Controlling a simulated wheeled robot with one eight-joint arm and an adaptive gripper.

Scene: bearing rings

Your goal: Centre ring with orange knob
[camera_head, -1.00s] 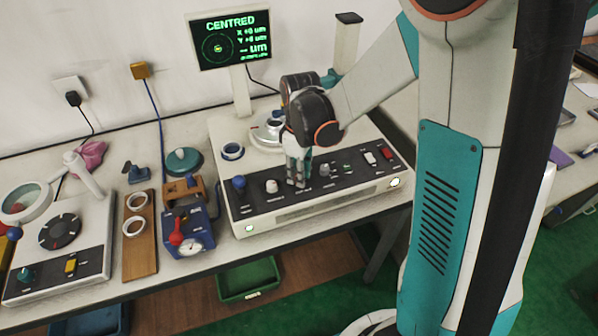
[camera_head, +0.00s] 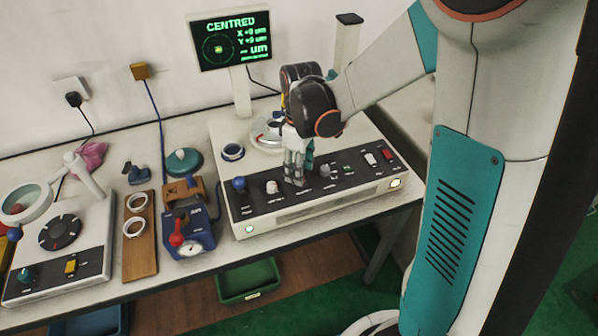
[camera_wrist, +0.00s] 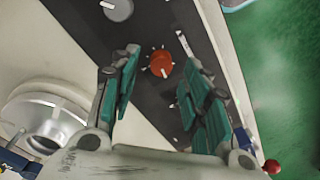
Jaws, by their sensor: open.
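The orange knob (camera_wrist: 161,64) sits on the dark panel in the wrist view, with white marks around it and a white pointer line. My gripper (camera_wrist: 160,57) is open, its teal-padded fingers on either side of the knob with gaps visible. In the head view my gripper (camera_head: 296,176) points down at the front panel of the white instrument (camera_head: 345,202) and hides the orange knob. A metallic ring (camera_wrist: 48,124) shows at the left of the wrist view; the arm partly covers that spot in the head view. The monitor (camera_head: 229,41) reads CENTRED, X +0 um, Y +0 um.
A blue knob (camera_head: 239,184), a pale knob (camera_head: 272,187), a grey knob (camera_head: 325,171) and a red switch (camera_head: 387,154) share the panel. Left of the instrument stand a blue gauge device (camera_head: 189,235) and a wooden board (camera_head: 139,258) with two rings.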

